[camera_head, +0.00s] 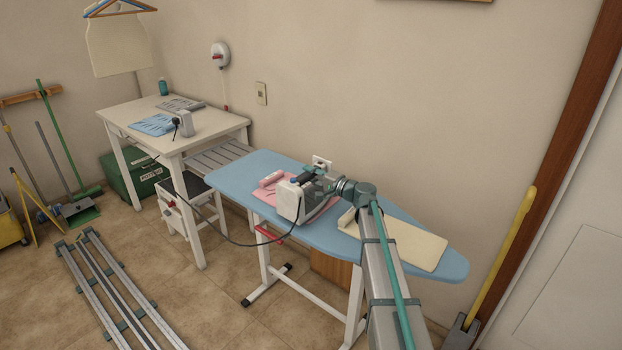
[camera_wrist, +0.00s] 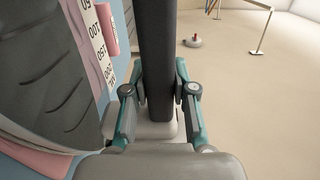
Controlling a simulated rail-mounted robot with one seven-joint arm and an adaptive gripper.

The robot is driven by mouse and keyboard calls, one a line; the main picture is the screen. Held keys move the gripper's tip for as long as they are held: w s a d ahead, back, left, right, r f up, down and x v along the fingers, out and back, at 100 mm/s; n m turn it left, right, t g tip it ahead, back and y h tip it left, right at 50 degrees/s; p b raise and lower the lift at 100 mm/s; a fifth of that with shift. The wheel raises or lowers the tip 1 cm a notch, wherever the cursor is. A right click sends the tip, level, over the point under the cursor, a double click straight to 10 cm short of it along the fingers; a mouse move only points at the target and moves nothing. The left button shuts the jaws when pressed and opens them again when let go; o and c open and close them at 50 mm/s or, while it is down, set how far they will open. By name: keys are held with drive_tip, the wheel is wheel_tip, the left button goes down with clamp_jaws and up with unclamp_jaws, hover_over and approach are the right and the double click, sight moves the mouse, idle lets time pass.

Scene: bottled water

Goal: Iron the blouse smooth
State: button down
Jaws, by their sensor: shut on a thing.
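A pink garment, which looks like the blouse (camera_head: 263,194), lies on the blue ironing board (camera_head: 235,178). Pink cloth (camera_wrist: 45,160) also shows at the lower left of the wrist view. The white and grey iron (camera_head: 290,203) is over the pink garment and hides much of it. I cannot tell whether its plate touches the cloth. My gripper (camera_head: 313,184) is shut on the iron's dark handle (camera_wrist: 157,45), which stands between the two teal fingers (camera_wrist: 160,95) in the wrist view. A dark cord runs from the iron off the board's left side.
A cream cloth (camera_head: 420,245) lies on the board's right part. A white table (camera_head: 215,122) at the back left holds folded blue cloth (camera_head: 152,125) and a small device (camera_head: 184,122). A stool (camera_head: 190,187) stands below. A yellow-handled tool (camera_head: 510,250) leans right of the board.

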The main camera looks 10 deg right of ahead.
drive_tip(key=shift+w+b, duration=0.35)
drive_tip(key=shift+w, duration=0.55)
drive_tip(key=shift+w+b, duration=0.8)
drive_tip(key=shift+w, duration=0.9)
drive_tip(key=w+b, duration=0.1)
drive_tip(key=w, duration=0.2)
drive_tip(key=shift+w+a+b, duration=0.1)
drive_tip(key=shift+w+b, duration=0.05)
drive_tip(key=shift+b, duration=0.15)
